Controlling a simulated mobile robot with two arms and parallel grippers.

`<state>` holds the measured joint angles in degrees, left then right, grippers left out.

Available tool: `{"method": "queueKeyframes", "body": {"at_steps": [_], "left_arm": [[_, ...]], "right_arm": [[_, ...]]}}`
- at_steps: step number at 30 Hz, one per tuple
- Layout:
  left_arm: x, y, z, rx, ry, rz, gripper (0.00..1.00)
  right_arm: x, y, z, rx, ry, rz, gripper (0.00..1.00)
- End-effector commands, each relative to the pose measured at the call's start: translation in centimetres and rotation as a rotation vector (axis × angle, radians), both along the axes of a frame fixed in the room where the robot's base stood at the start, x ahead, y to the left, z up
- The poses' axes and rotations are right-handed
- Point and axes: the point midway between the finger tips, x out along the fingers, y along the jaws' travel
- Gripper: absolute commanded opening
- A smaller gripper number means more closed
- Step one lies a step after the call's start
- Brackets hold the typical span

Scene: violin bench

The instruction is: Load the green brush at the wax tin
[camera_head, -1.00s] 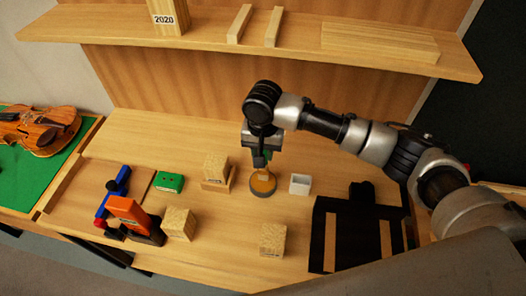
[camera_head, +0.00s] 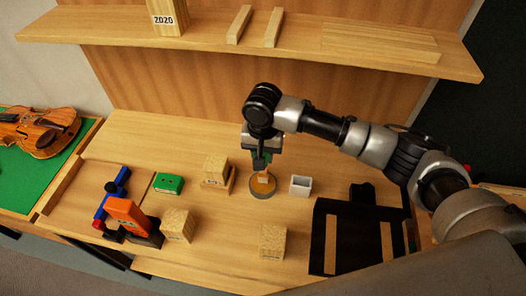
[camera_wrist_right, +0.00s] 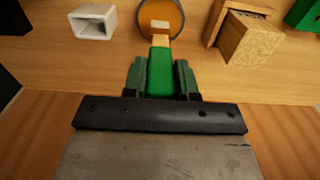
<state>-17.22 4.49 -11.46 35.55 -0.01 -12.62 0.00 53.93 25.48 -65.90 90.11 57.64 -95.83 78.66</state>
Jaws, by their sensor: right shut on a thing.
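The wax tin (camera_head: 263,187) is a round, low tin with an amber top, standing on the bench; it also shows at the top of the right wrist view (camera_wrist_right: 174,12). My right gripper (camera_head: 260,160) is above it, fingers pointing down. In the right wrist view the gripper (camera_wrist_right: 160,80) is shut on the green brush (camera_wrist_right: 160,72), by its green handle. The brush's pale tip (camera_wrist_right: 160,26) overlaps the amber wax; I cannot tell whether it touches. My left gripper is not in view.
A small white open box (camera_head: 300,185) stands just right of the tin, and a wood block (camera_head: 215,169) on a base just left. A green block (camera_head: 169,183) and an orange tool (camera_head: 129,214) lie further left.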

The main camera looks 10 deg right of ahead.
Motion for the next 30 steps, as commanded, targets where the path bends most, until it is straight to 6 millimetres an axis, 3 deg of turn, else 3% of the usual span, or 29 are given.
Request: {"method": "queueKeyframes", "body": {"at_steps": [30], "left_arm": [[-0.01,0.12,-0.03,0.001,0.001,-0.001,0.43]], "right_arm": [[0.01,0.03,-0.79,0.001,0.0,0.0,0.04]]}}
